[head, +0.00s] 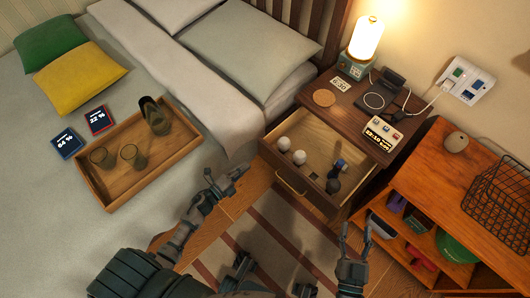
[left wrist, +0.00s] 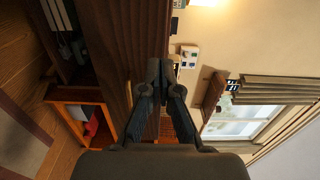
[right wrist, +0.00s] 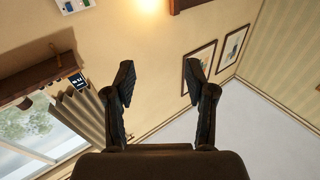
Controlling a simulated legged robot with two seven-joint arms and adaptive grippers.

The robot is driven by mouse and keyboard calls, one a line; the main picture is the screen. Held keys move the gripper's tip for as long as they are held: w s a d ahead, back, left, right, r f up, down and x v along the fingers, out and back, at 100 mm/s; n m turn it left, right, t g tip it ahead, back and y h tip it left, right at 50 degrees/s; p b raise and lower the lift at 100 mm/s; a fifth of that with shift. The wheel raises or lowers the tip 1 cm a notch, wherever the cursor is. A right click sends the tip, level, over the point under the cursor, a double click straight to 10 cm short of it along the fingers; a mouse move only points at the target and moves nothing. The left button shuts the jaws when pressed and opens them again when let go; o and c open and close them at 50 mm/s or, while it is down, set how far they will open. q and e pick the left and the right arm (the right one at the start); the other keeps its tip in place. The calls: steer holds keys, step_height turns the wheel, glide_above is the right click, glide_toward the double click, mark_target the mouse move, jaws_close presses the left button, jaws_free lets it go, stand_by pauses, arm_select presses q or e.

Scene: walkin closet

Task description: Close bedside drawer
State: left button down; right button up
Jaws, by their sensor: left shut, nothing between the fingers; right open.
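The bedside drawer (head: 291,181) is pulled out of the dark wooden nightstand (head: 345,110) in the head view. Several small items lie in it, among them pale round ones and dark ones. A metal handle is on its front. My left gripper (head: 240,172) is shut and empty, just left of the drawer's front left corner; I cannot tell if it touches. Its closed fingers (left wrist: 158,70) show in the left wrist view. My right gripper (head: 356,226) is open and empty, in front and to the right of the drawer. Its spread fingers (right wrist: 157,80) show in the right wrist view.
The bed (head: 40,210) with a wooden tray (head: 165,157) is on the left. An orange-brown shelf unit (head: 420,180) with a wire basket (head: 498,200) stands on the right. A lamp (head: 366,38) and small devices stand on the nightstand. A striped rug (head: 280,225) lies before it.

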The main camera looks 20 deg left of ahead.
mark_target(268, 150)
arm_select(q)
steer(key=x, duration=0.5)
steer(key=b+x, duration=0.1)
steer(key=x, duration=0.2)
steer(key=shift+d, duration=0.5)
steer(key=shift+w+d, duration=0.15)
steer(key=shift+w, duration=0.4)
steer(key=shift+w+a+f, duration=0.1)
steer(key=shift+a, duration=0.2)
arm_select(e)
steer(key=r+t, duration=0.2)
steer(key=r, duration=0.1)
steer(key=shift+s+r+t+y, duration=0.1)
steer(key=shift+s+t+y, duration=0.25)
steer(key=shift+t+y, duration=0.05)
arm_select(q)
steer(key=shift+d, duration=0.15)
arm_select(e)
steer(key=shift+d, duration=0.15)
